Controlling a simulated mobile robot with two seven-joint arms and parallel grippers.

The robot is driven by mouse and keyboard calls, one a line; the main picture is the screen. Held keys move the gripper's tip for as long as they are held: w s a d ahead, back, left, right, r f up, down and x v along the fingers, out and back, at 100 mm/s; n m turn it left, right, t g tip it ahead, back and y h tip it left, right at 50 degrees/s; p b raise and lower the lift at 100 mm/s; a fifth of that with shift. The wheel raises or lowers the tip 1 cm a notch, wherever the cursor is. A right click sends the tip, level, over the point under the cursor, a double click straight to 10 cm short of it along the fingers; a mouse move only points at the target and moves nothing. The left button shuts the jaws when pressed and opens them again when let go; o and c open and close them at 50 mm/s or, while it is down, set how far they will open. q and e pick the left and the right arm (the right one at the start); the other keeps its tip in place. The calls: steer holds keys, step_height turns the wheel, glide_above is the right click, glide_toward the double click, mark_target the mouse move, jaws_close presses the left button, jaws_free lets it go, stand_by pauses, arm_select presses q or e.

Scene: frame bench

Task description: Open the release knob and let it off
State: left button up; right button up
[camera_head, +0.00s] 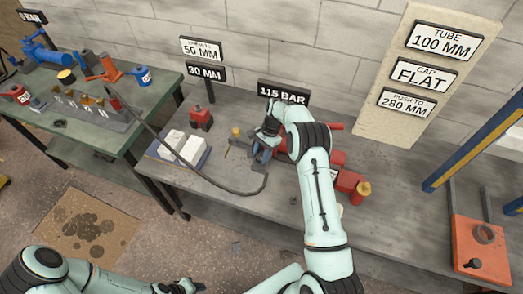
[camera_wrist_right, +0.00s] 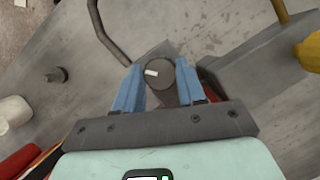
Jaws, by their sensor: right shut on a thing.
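The release knob (camera_wrist_right: 160,73) is a dark round cap with a small white mark on its top. My right gripper (camera_wrist_right: 156,88) has its two blue fingers closed on the knob from both sides in the right wrist view. In the head view the right gripper (camera_head: 261,150) is low over the middle of the grey bench, and it mostly hides the knob. My left gripper (camera_head: 180,287) is at the bottom edge of the head view, away from the bench; its finger opening is too small to tell.
A black hose (camera_head: 180,155) curves across the bench (camera_head: 225,105) towards my right gripper. A red block with a brass fitting (camera_head: 363,188) stands right of it. Signs stand behind, one reading 115 BAR (camera_head: 283,92).

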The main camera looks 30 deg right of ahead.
steer(key=n, duration=0.1)
steer(key=n+g, duration=0.1)
steer(key=shift+w+n+h, duration=0.2)
steer(key=shift+n+h, duration=0.1)
steer(key=shift+n, duration=0.1)
steer(key=shift+a+n+g+h, duration=0.1)
steer(key=shift+n+g+h, duration=0.45)
steer(key=shift+n, duration=1.75)
steer(key=shift+r, duration=0.1)
steer(key=o, duration=1.1)
steer(key=shift+c, duration=0.2)
